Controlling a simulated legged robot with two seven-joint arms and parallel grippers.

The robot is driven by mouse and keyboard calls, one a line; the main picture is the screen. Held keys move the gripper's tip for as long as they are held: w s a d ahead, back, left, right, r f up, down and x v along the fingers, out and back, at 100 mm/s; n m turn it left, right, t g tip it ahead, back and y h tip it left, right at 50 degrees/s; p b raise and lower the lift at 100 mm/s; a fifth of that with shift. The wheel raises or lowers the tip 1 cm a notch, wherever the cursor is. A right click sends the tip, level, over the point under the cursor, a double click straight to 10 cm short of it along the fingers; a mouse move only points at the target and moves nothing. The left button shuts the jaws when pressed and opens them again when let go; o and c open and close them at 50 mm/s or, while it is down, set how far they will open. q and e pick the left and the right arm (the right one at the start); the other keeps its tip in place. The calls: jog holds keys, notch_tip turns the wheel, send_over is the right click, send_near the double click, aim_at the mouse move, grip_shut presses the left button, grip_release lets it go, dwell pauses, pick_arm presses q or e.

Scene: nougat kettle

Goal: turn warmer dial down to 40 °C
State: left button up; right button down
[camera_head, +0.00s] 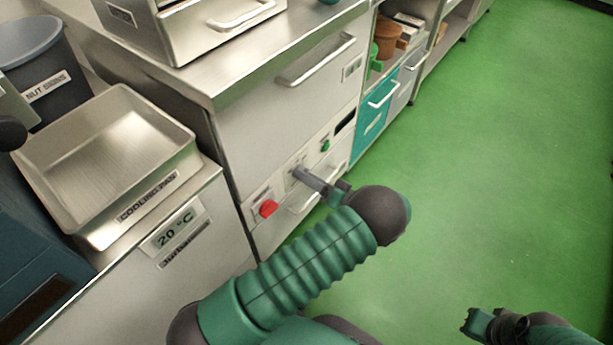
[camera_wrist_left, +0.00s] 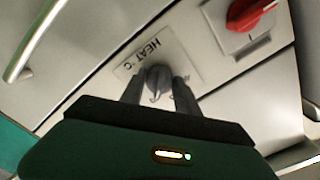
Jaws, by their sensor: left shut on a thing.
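The warmer dial is a grey knob (camera_wrist_left: 158,79) on a light plate marked "HEAT °C" (camera_wrist_left: 147,55) in the left wrist view. My left gripper (camera_wrist_left: 158,92) has its two fingers on either side of the knob and is shut on it. In the head view my left gripper (camera_head: 312,181) reaches the cabinet's front panel, and its fingers hide most of the dial. The dial's setting cannot be read. My right gripper (camera_head: 480,322) is at the bottom right of the head view, over the green floor and away from the cabinet; its jaws are unclear.
A red knob (camera_head: 268,208) sits left of the dial; it also shows in the left wrist view (camera_wrist_left: 246,12). A green button (camera_head: 325,146) and dark display (camera_head: 345,121) are to the right. A cooling pan (camera_head: 106,150) stands left above a "20 °C" label. The green floor is clear.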

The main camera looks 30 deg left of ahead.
pick_arm(q)
jog(key=shift+d, duration=0.1)
grip_shut()
jog(key=shift+w, duration=0.1)
jog(key=n+p, duration=0.3)
jog(key=n, duration=0.7)
jog(key=n+p, duration=0.3)
jog(key=n, duration=0.6)
jog(key=shift+d+f+n, duration=0.15)
jog(key=shift+n, duration=0.25)
jog(key=o, duration=0.6)
grip_release()
jog(key=shift+c, duration=0.2)
jog(key=shift+o, duration=1.4)
